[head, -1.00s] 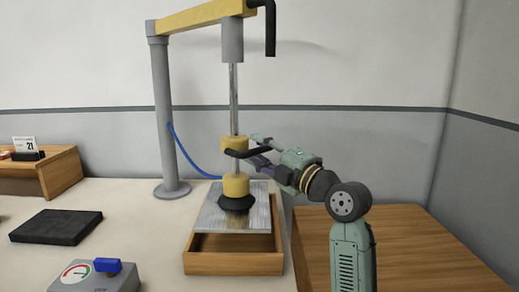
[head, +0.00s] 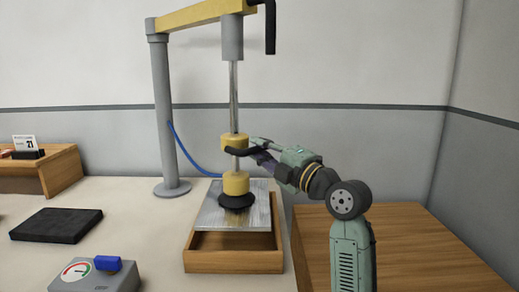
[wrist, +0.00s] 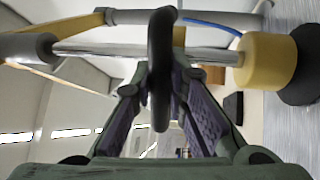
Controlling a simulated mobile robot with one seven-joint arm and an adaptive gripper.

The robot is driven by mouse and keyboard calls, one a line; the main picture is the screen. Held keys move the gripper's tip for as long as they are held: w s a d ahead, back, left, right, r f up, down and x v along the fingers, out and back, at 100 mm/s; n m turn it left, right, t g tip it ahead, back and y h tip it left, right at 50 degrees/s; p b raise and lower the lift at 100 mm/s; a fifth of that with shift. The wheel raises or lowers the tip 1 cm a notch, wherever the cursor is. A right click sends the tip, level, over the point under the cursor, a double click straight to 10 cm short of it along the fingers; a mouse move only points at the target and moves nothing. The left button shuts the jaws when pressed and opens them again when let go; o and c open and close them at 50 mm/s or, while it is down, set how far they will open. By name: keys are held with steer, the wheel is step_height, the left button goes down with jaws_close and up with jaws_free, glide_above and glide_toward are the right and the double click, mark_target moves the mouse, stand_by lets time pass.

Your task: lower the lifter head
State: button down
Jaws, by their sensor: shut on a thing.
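The lifter head hangs on a thin metal rod (head: 234,95). It has an upper yellow block (head: 234,143), a lower yellow block (head: 236,183) and a black suction cup (head: 237,200) at the bottom. The cup is at the surface of a grey metal plate (head: 215,215); I cannot tell if it presses on it. My gripper (head: 257,150) is shut on the lifter's black handle (head: 240,151), right of the rod. In the wrist view the handle (wrist: 160,70) stands between my fingers, with the lower yellow block (wrist: 266,60) to the right.
The plate rests on an open wooden box (head: 235,263). A grey post (head: 163,115) carries the yellow boom (head: 200,16), and a blue hose (head: 190,158) runs behind. A black pad (head: 56,225) and a gauge box with a blue knob (head: 95,276) lie to the left.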

step_height(320, 180, down, 10)
steer(key=b, duration=1)
steer(key=shift+r, duration=0.3)
steer(key=c, duration=1.6)
jaws_free()
steer(key=shift+o, duration=0.2)
steer(key=v, duration=1.2)
